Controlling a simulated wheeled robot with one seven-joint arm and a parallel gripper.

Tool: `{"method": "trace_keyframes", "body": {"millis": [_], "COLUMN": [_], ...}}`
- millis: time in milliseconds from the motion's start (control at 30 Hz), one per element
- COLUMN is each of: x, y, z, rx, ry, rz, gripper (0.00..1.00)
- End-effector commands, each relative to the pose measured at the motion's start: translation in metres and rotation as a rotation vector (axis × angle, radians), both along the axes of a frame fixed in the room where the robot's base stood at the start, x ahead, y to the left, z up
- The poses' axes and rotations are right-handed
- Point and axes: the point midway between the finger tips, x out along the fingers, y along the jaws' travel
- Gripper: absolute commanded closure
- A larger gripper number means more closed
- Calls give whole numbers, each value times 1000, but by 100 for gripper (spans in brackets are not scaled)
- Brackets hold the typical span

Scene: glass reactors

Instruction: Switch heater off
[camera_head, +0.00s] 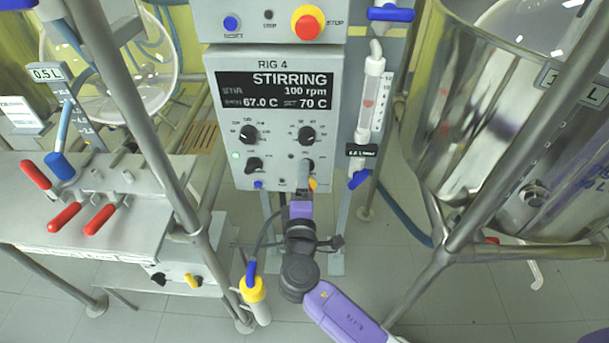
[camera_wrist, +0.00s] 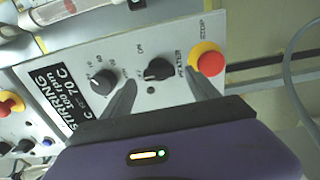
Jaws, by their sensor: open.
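The RIG 4 control panel (camera_head: 270,110) stands upright in the middle of the head view. In the head view my gripper (camera_head: 304,183) is in front of the panel's lower right and partly hides that knob. My gripper (camera_wrist: 156,78) is open in the wrist view, its grey fingers on either side of the knob. I cannot tell whether they touch it.
A red button on yellow (camera_wrist: 208,62) sits close beside the right finger. The upper-right knob (camera_wrist: 103,80) is near the left finger. A large glass vessel (camera_head: 500,130) stands at right, and a bench with red handles (camera_head: 65,217) at left.

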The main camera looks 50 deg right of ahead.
Motion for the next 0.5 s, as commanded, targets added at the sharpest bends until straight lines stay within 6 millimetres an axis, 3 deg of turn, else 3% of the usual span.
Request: {"method": "trace_keyframes", "body": {"millis": [233, 500], "x": [-25, -34], "y": [32, 44], "z": [-1, 0], "rx": [0, -1], "ry": [2, 1], "rz": [2, 1], "gripper": [31, 31]}}
